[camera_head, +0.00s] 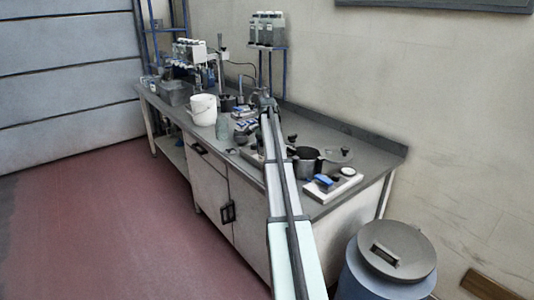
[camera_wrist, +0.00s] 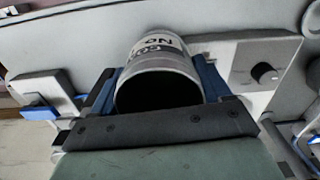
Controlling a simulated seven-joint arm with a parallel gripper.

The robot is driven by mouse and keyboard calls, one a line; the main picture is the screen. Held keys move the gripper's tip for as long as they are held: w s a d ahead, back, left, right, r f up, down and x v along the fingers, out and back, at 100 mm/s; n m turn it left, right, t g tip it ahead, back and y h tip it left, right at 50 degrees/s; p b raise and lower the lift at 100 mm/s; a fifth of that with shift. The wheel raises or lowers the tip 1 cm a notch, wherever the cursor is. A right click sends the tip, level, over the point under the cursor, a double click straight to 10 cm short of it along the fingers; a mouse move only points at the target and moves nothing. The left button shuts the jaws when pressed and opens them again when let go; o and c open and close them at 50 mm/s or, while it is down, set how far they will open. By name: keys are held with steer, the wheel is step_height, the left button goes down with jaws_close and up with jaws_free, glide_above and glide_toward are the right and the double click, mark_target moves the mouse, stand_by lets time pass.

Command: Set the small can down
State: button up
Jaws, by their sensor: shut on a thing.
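The small can (camera_wrist: 158,52) is a grey-white cylinder with dark lettering on its side. In the wrist view it sits between the blue fingers of my gripper (camera_wrist: 160,88), which is shut on it. The can's near end looks dark. Whether its far end touches the surface beyond cannot be told. In the head view my arm reaches over the worktop (camera_head: 365,149), and my gripper (camera_head: 263,102) is small at its far end. I cannot make out the can there.
A white bucket (camera_head: 202,110) stands left of my gripper, and a dark pot (camera_head: 307,163) stands to its right, nearer. A white device with a black knob (camera_wrist: 265,73) lies close right of the can. A bottle rack (camera_head: 268,30) rises behind. Bare worktop shows toward the back right.

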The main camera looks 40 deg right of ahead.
steer(key=shift+f, duration=0.75)
steer(key=o, duration=1.1)
step_height(320, 180, up, 13)
steer(key=shift+r, duration=0.15)
